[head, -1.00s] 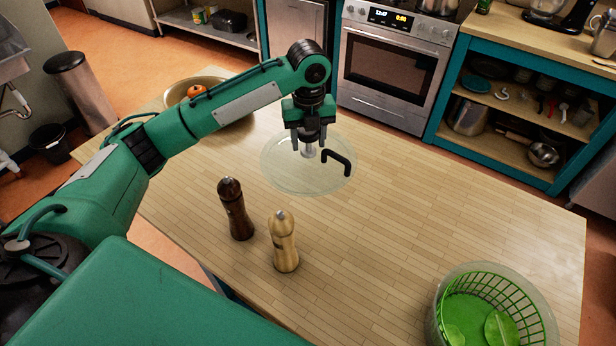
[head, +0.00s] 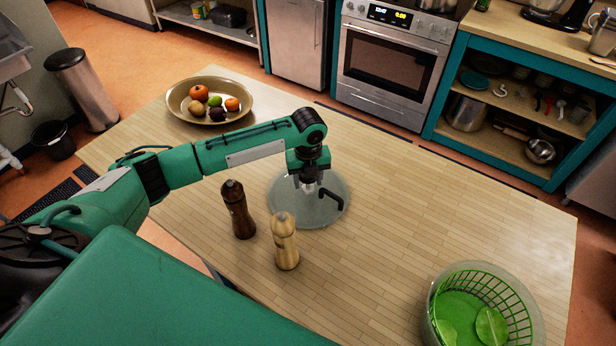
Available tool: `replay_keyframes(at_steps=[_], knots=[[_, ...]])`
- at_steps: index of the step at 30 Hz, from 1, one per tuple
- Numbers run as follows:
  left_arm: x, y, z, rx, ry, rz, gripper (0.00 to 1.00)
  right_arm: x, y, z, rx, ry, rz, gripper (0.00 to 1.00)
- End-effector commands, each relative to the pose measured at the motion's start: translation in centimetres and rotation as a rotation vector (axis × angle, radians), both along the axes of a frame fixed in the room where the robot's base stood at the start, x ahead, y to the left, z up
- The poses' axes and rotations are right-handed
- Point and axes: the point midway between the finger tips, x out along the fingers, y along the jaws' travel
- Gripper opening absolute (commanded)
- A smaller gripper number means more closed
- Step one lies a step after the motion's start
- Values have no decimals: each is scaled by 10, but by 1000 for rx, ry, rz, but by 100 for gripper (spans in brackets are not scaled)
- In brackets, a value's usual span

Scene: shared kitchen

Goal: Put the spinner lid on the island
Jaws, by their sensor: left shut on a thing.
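The spinner lid (head: 292,214) is a clear, round disc with a black crank handle (head: 332,199). It is level over the middle of the wooden island (head: 420,220), right of two mills. My left gripper (head: 308,186) points down at the lid's centre and is shut on it. The grip itself is partly hidden by the gripper body. The lid is very low, but I cannot tell whether it touches the wood. My right gripper is not in view.
A fruit bowl (head: 180,112) is at the back left. The green salad spinner bowl (head: 432,318) is at the front right. The island's right middle is clear.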

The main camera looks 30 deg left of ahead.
Motion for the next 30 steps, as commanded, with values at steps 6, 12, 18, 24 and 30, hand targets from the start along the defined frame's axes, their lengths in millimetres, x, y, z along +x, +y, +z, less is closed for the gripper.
replay_keyframes(at_steps=[6, 12, 18, 24, 30], knots=[[0, 0, -2, 0, 0, 0, 5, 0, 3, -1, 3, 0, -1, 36], [0, 0, -2, 0, 0, 0, 68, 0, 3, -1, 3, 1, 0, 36], [0, 0, -2, 0, 0, 1, 68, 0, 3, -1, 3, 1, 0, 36], [1, 0, 14, 0, -3, 1, 68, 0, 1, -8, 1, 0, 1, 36], [2, 0, 55, -1, -6, 0, 68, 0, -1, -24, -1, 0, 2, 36]])
